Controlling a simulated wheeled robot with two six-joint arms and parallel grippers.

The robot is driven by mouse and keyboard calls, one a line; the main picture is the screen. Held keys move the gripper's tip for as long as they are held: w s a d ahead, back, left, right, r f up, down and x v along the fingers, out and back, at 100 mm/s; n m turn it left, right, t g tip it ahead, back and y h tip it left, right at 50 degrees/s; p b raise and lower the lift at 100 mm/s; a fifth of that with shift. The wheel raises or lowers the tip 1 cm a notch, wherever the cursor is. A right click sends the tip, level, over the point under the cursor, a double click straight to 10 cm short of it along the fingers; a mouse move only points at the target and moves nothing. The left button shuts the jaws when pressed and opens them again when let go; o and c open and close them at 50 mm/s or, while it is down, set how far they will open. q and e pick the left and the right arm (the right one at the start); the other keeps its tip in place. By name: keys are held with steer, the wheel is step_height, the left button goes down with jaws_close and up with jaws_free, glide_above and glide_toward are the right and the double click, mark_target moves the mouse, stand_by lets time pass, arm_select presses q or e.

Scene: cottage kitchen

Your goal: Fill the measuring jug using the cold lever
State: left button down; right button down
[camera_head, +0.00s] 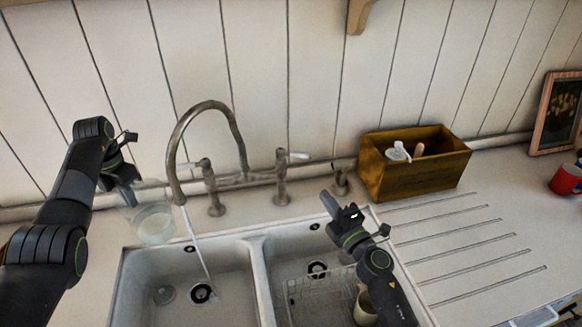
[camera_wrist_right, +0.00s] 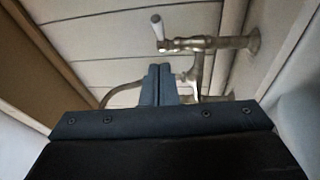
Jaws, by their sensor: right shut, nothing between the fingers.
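The clear measuring jug (camera_head: 153,226) is at the left side of the sink, its rim at my left gripper (camera_head: 128,190), which appears shut on it. The curved metal tap (camera_head: 207,104) has a thin stream of water running from its spout into the left basin, just right of the jug. White-tipped levers show at the tap's left (camera_head: 190,166) and right (camera_head: 298,156); I cannot read which is cold. One lever (camera_wrist_right: 157,28) shows beyond my fingers in the right wrist view. My right gripper (camera_head: 328,202) is shut and empty over the right basin, apart from the levers.
The left basin (camera_head: 235,258) is empty apart from the water. The right basin holds a wire rack (camera_head: 302,292) and a cup (camera_head: 364,306). A wooden box (camera_head: 412,178) stands behind the grooved drainer (camera_head: 450,235). A red mug (camera_head: 566,180) is at far right.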

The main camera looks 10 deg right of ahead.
arm_select(q)
steer(key=shift+r, duration=0.1)
arm_select(e)
steer(key=a+n, duration=0.1)
steer(key=n, duration=0.1)
arm_select(q)
steer(key=shift+w, duration=0.1)
arm_select(e)
glide_toward(292, 155)
steer(key=w+a, duration=0.2)
steer(key=w+d, duration=0.2)
steer(key=w, duration=0.1)
steer(key=shift+r+n+g+y, duration=0.15)
steer(key=shift+n+g+y, duration=0.15)
steer(key=shift+y, duration=0.1)
